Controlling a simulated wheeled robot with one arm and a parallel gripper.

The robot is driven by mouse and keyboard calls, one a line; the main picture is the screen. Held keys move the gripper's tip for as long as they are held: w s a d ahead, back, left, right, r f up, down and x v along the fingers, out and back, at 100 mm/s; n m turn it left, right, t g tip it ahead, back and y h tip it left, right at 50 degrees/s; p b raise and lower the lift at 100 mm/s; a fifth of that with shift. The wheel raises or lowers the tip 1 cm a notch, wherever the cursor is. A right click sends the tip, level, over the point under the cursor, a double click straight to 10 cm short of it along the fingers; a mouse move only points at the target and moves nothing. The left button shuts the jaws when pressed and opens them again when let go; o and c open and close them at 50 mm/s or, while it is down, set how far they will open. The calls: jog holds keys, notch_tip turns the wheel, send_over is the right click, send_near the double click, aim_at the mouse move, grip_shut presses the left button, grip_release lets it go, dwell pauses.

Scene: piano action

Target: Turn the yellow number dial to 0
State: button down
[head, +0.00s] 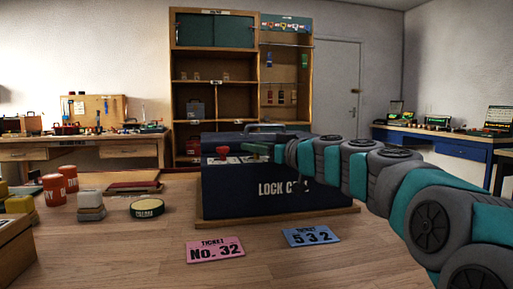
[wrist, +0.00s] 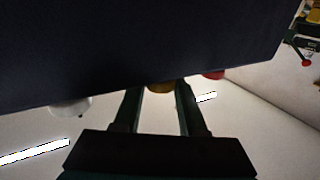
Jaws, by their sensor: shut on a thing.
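The dark blue lock case (head: 228,190) stands on the wooden table, with dials along its top. My gripper (head: 256,150) comes in from the right at the top of the case. In the wrist view, the yellow dial (wrist: 160,87) sits between the tips of my gripper's fingers (wrist: 160,95), which are shut on it.
A pink ticket (head: 215,249) and a blue ticket (head: 311,237) lie in front of the case. A round tin (head: 147,208), pale blocks (head: 91,205) and red cups (head: 54,190) stand to the left. The table's front middle is otherwise clear.

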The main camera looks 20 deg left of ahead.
jog(key=shift+f+m+t+h+b, duration=0.3)
jog(key=shift+f+t+h+b, duration=0.15)
jog(key=shift+b, duration=1.05)
jog(key=shift+r+m+t+h+b, duration=0.25)
jog(key=shift+m+t+b, duration=0.3)
jog(key=shift+b, duration=0.15)
jog(key=shift+r, duration=0.1)
jog(key=shift+c, duration=2.4)
grip_release()
jog(key=shift+r, duration=0.1)
jog(key=b+v, duration=0.1)
jog(key=v, duration=0.6)
jog(key=shift+s+d, duration=0.25)
jog(key=shift+d, duration=0.05)
